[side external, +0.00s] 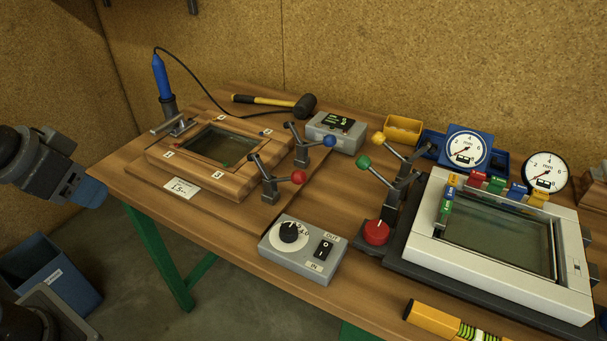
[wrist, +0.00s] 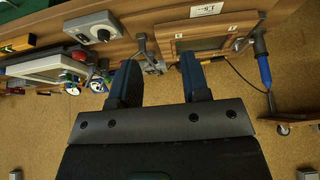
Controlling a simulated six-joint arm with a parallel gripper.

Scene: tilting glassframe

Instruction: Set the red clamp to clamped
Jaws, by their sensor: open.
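The red clamp (side external: 269,187) stands at the right front corner of the wooden glass frame (side external: 172,184) in the side view. Its dark lever rises at the left, and an arm reaches right to a red ball knob (side external: 299,177), low over the bench. I cannot tell from its pose whether it presses on the frame. My gripper (side external: 92,193) is at the far left, off the bench's left edge and well away from the clamp. In the wrist view my gripper (wrist: 160,78) has its two blue fingers wide apart, with nothing between them.
A blue-knobbed clamp (side external: 303,150) stands behind the red one. A grey control box (side external: 302,250) with dial and switch sits in front. A blue-handled iron (side external: 161,77) stands back left.

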